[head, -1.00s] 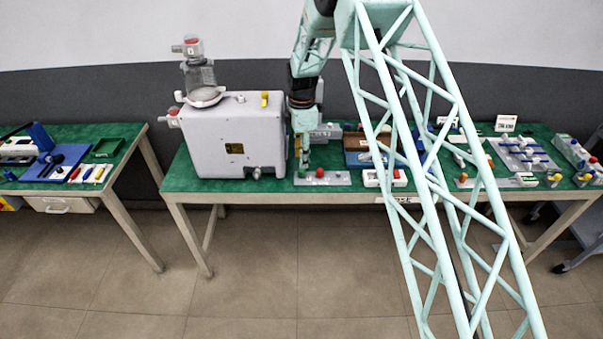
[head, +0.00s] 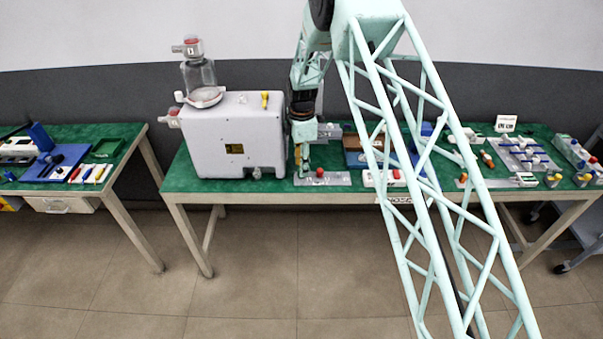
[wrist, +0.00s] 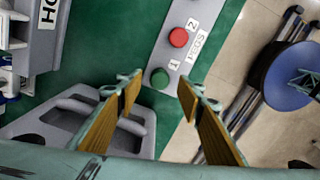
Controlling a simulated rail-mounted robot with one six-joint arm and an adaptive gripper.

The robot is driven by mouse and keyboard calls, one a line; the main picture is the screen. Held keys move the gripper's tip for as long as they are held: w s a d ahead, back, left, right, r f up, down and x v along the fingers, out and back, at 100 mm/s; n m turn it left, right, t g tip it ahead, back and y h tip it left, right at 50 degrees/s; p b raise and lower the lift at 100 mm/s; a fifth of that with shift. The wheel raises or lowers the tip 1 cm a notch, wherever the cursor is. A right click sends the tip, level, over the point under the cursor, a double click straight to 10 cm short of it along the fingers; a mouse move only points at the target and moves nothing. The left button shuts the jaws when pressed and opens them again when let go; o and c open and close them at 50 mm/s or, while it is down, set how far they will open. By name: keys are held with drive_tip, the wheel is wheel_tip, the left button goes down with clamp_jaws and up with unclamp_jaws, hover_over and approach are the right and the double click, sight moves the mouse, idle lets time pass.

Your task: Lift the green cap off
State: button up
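The green cap (wrist: 160,78) sits on the grey peg strip (wrist: 205,15) by the label 1 in the wrist view. The red cap (wrist: 178,37) sits by the label 2. My gripper (wrist: 164,88) is open, and its fingertips appear on either side of the green cap. I cannot tell how far above the cap they are. In the head view my gripper (head: 303,165) points down over the left end of the strip (head: 340,179), left of the red cap (head: 320,172). The green cap cannot be clearly made out there.
A large grey machine (head: 233,140) stands close to the left of my gripper. A blue-sided box (head: 352,158) and a white block with red buttons (head: 374,183) lie to the right. The floor lies past the strip.

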drive_tip(key=shift+f, duration=1.45)
drive_tip(key=c, duration=0.8)
